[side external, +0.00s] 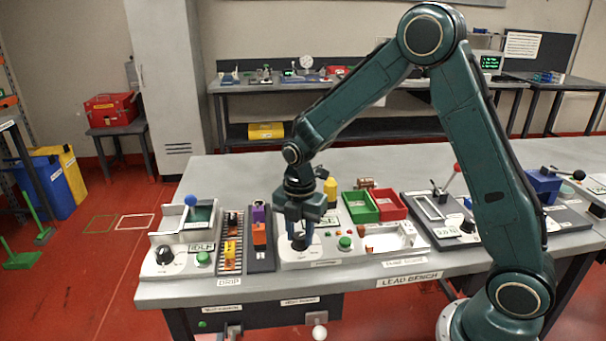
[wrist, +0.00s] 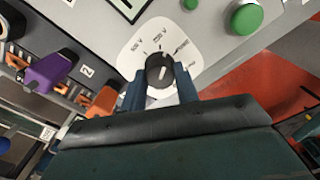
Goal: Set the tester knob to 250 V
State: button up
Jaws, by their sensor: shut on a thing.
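The tester (side external: 325,258) is a pale box near the front of the bench. In the wrist view its dark round knob (wrist: 159,66) sits on a white dial plate (wrist: 135,58) with small voltage labels around its far side. The middle label (wrist: 160,34) appears to read 250 V; the others are hard to read. A pale mark shows on the knob top, but I cannot tell exactly which label it lines up with. My gripper (side external: 300,240) points down over the tester, shut on the knob, with one finger on each side in the wrist view (wrist: 161,86).
A green button (wrist: 246,18) is on the tester beside the dial. Left of the tester is a rack with purple (side external: 258,213) and orange blocks. Green (side external: 360,207) and red (side external: 389,204) bins stand behind right. A yellow bottle (side external: 330,190) stands close behind my gripper.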

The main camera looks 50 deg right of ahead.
aim_at(300, 235)
jog(key=shift+n, duration=1.7)
jog(key=o, duration=0.8)
jog(key=shift+r, duration=0.1)
jog(key=shift+r, duration=1.65)
